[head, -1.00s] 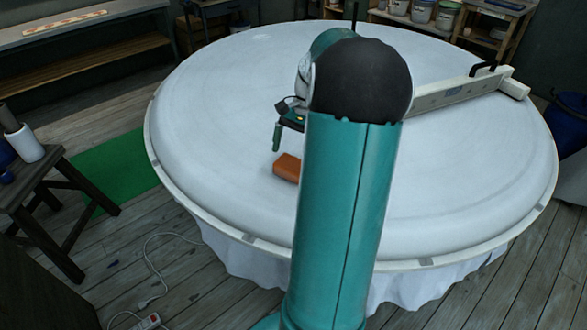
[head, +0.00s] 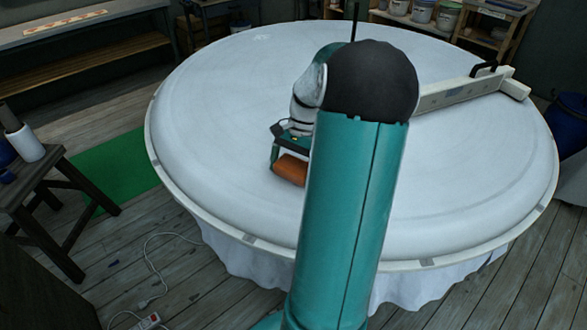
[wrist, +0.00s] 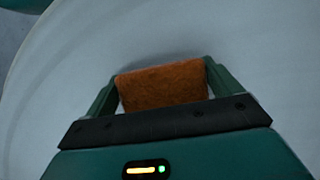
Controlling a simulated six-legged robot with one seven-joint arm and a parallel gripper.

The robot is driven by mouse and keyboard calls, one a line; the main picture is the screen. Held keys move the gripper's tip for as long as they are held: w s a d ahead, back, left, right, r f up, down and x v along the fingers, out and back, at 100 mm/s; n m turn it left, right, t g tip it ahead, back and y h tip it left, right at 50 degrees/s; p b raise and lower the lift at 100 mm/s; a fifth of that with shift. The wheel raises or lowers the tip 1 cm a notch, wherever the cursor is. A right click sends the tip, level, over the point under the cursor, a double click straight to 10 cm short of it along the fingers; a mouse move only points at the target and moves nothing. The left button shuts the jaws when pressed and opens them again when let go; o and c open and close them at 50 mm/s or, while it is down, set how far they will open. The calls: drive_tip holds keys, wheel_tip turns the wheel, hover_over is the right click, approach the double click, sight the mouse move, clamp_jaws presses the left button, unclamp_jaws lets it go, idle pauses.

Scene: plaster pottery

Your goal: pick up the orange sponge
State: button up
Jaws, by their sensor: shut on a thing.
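The orange sponge (head: 290,170) lies on the big round white plaster surface (head: 220,110), near its front left part, partly hidden behind my arm in the head view. My gripper (head: 283,168) is down at the sponge. In the wrist view the sponge (wrist: 162,86) sits between the two green fingers of my gripper (wrist: 160,80), which are shut on its two sides. I cannot tell any gap between the sponge and the surface below it. The right finger is hidden behind my arm in the head view.
A long pale beam (head: 450,92) with a black handle lies across the right rim of the round surface. A dark wooden stool (head: 45,190) stands on the floor at the left. The surface around the sponge is clear.

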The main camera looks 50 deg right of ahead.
drive_tip(key=shift+r, duration=0.1)
drive_tip(key=shift+r, duration=0.55)
drive_tip(key=s+d+r, duration=0.1)
drive_tip(key=r, duration=0.1)
drive_tip(key=s+d+r, duration=0.1)
drive_tip(key=r, duration=0.2)
drive_tip(key=s+d+r, duration=0.1)
drive_tip(key=s+r, duration=0.1)
drive_tip(key=r, duration=0.1)
drive_tip(key=shift+s+d+r, duration=0.1)
drive_tip(key=shift+d, duration=0.1)
drive_tip(key=s+d+r, duration=0.3)
drive_tip(key=s+d, duration=0.2)
drive_tip(key=s, duration=0.1)
drive_tip(key=shift+s+d+r, duration=0.15)
drive_tip(key=shift+s+r, duration=0.1)
drive_tip(key=shift+s, duration=0.15)
drive_tip(key=shift+o, duration=1.4)
drive_tip(key=shift+c, duration=1.1)
